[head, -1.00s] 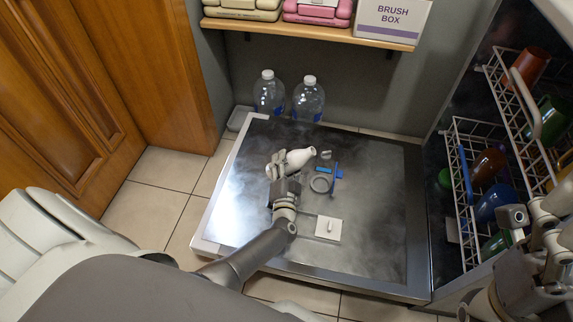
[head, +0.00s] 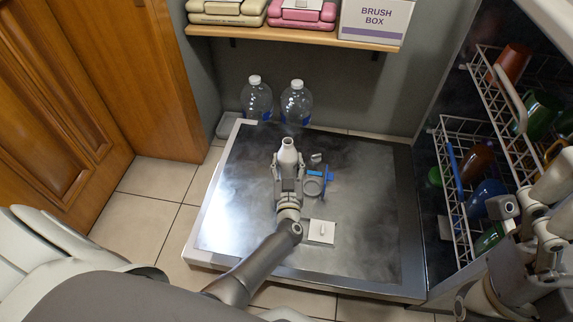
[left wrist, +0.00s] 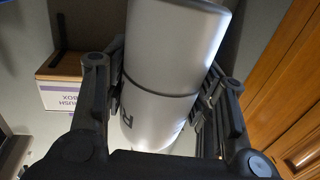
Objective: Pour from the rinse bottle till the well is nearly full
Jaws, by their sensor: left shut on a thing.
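The rinse bottle (head: 288,156), pale grey-white with an open narrow mouth, stands about upright in my left gripper (head: 288,180). In the left wrist view the bottle (left wrist: 172,70) fills the middle, with the gripper's fingers closed on both sides of it. The well (head: 313,186), a small round grey cup, is just right of the gripper, beside a blue piece (head: 328,174). The liquid level inside it is too small to make out. My right arm is at the right edge; its gripper (head: 480,300) is partly cut off and its fingers are unclear.
A white plate with a small handle (head: 321,232) lies on the steel platform (head: 360,255). Two clear bottles (head: 257,98) (head: 296,102) stand behind it. A shelf (head: 290,37) overhangs at the back. A wire rack with cups (head: 462,190) is at right.

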